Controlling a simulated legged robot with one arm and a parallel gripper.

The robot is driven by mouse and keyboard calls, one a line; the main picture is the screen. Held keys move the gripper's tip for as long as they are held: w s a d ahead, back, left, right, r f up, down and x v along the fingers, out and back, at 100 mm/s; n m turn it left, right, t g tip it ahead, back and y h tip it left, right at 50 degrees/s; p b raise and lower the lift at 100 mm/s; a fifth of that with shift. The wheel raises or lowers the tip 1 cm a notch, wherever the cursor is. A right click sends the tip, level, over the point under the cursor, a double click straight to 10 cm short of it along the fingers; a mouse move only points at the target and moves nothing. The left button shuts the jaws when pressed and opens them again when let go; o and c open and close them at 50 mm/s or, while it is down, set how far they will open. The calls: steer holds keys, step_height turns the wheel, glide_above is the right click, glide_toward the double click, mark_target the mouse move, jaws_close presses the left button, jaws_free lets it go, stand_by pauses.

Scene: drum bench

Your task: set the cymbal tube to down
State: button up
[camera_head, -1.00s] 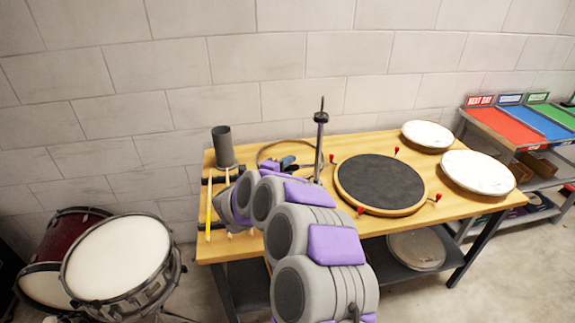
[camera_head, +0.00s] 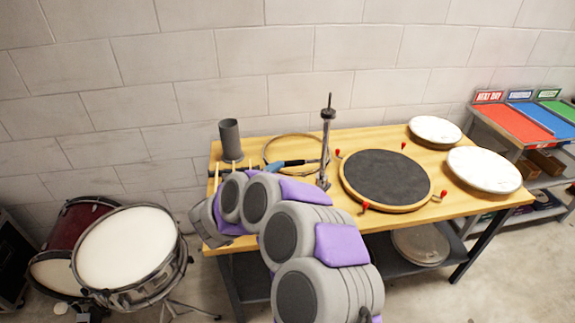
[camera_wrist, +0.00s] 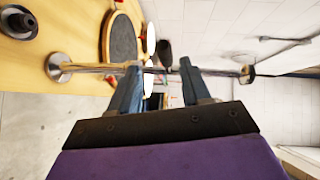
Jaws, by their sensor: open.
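The cymbal tube (camera_head: 326,150) is a thin chrome tube standing upright on the bench, with a dark collar and thin rod at its top. In the wrist view the tube (camera_wrist: 95,68) lies sideways across the picture, its round foot on the bench at left and a collar at right. My gripper (camera_wrist: 160,68) is open, with its two dark blue fingers apart along the tube. The fingertips look close to the tube; I cannot tell whether they touch it. In the head view blue finger parts (camera_head: 292,162) show left of the tube, and my arm hides the rest.
A dark round drum pad (camera_head: 386,180) lies right of the tube, with two white drumheads beyond. A grey cup (camera_head: 230,141) and a hoop (camera_head: 277,141) are at left. Bare wood (camera_head: 372,143) shows behind the pad. A drum (camera_head: 126,250) stands left of the bench.

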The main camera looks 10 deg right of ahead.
steer(key=p+v, duration=0.1)
steer(key=v, duration=0.7)
steer(key=shift+a, duration=0.1)
